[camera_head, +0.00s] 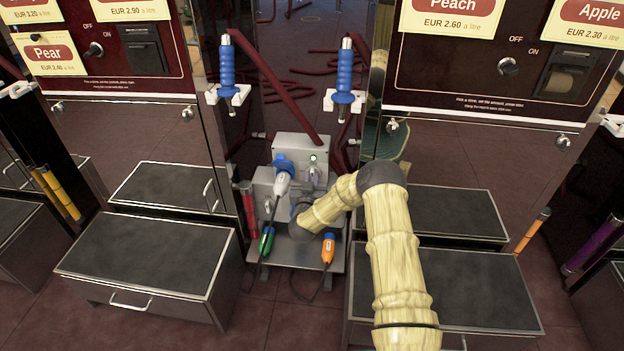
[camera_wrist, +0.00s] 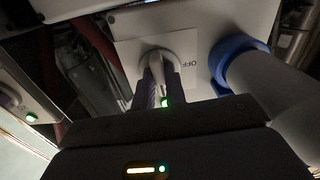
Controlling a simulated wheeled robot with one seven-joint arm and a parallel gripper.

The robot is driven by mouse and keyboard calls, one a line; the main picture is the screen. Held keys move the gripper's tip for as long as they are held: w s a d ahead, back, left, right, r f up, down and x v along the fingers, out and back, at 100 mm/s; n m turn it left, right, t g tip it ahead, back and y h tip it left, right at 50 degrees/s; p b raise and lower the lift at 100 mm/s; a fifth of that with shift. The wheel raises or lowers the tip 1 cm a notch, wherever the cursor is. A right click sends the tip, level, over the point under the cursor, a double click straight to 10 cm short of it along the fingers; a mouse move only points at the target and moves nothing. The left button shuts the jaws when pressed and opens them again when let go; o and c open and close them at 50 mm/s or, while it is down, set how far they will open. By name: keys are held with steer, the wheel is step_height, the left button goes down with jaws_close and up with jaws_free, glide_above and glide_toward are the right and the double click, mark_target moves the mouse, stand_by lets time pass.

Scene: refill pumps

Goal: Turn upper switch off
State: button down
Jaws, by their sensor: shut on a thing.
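In the head view, the upper switch (camera_head: 313,174) is a grey knob on the upper metal box (camera_head: 297,147). A green lamp (camera_head: 313,158) glows above it, and no gripper touches it. My gripper (camera_head: 300,211) is at the lower box, left of and below that knob. In the wrist view, my gripper (camera_wrist: 155,92) is shut on a grey knob (camera_wrist: 160,62), which looks like the lower switch, on a plate marked OFF. A green light (camera_wrist: 165,103) glows between the fingers. Another knob (camera_wrist: 8,97) with a green lamp shows at the left edge, apparently the upper switch.
A blue-collared plug (camera_head: 282,172) sits left of the upper switch. In the wrist view, a blue-ringed connector (camera_wrist: 235,60) is close right of my gripper. Green (camera_head: 266,240) and orange (camera_head: 328,248) connectors hang below. Blue-handled nozzles (camera_head: 227,68) flank the boxes above.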

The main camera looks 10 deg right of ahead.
steer(key=shift+r, duration=0.1)
steer(key=n+p, duration=0.3)
steer(key=shift+a+r+n, duration=0.1)
steer(key=shift+n, duration=0.3)
steer(key=n+p, duration=0.2)
steer(key=n, duration=0.2)
steer(key=n+p, duration=0.1)
steer(key=n, duration=0.4)
steer(key=shift+f, duration=0.2)
steer(key=n, duration=0.4)
steer(key=shift+f+n, duration=0.1)
steer(key=shift+n, duration=0.2)
steer(key=c, duration=1.4)
jaws_free()
steer(key=shift+c, duration=0.2)
